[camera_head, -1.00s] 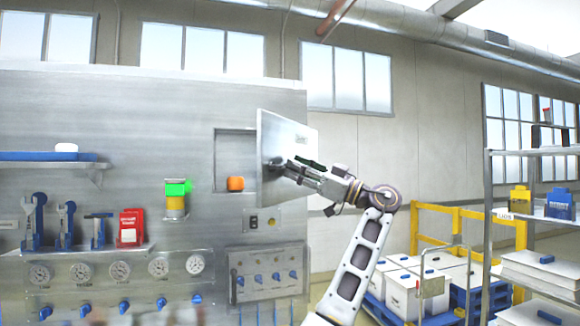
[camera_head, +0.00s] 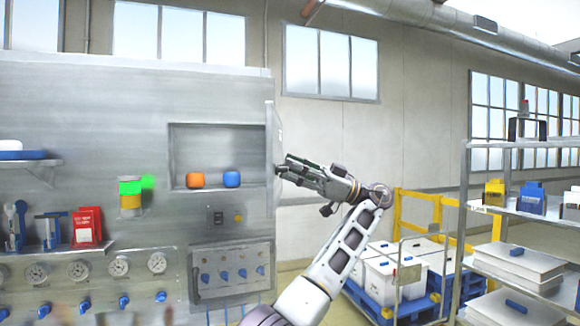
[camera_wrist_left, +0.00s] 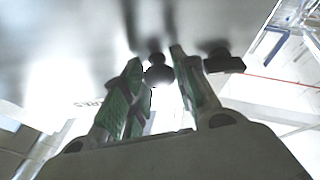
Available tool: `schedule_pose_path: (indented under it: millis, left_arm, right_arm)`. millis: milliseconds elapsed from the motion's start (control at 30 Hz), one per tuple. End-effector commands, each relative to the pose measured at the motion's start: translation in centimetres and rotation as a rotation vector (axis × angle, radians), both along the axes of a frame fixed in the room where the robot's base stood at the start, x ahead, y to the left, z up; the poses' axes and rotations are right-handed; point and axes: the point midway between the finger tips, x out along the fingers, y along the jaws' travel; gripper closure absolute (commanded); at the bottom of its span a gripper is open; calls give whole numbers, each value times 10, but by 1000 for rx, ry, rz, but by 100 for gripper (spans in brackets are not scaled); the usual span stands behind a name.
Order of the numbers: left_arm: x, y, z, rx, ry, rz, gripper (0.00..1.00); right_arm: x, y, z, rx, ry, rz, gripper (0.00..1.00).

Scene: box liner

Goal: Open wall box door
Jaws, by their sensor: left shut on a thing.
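My left gripper (camera_head: 281,169) is at the door's right side and is shut on the door handle. In the left wrist view the fingers (camera_wrist_left: 157,62) close around a dark knob-like handle (camera_wrist_left: 158,74) in front of the door's blurred metal surface (camera_wrist_left: 70,50). My right gripper is not in view.
Below are a lever panel (camera_head: 232,272) and gauges (camera_head: 78,270). A shelving rack (camera_head: 490,146) and a yellow rail (camera_head: 417,196) stand at the right.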

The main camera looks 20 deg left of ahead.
Motion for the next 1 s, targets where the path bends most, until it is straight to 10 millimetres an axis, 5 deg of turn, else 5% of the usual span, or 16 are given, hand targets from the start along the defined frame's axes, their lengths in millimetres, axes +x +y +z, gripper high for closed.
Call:
schedule_pose_path:
  millis: [467,500,667,1000]
  left_arm:
    - [0,-2,0,1,1,7,100]
    - [0,-2,0,1,1,7,70]
    - [0,-2,0,1,0,8,50]
    - [0,-2,0,1,0,8,49]
  right_arm:
    - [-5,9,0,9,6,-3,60]
    - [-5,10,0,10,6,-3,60]
    - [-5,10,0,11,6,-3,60]
    - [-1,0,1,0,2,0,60]
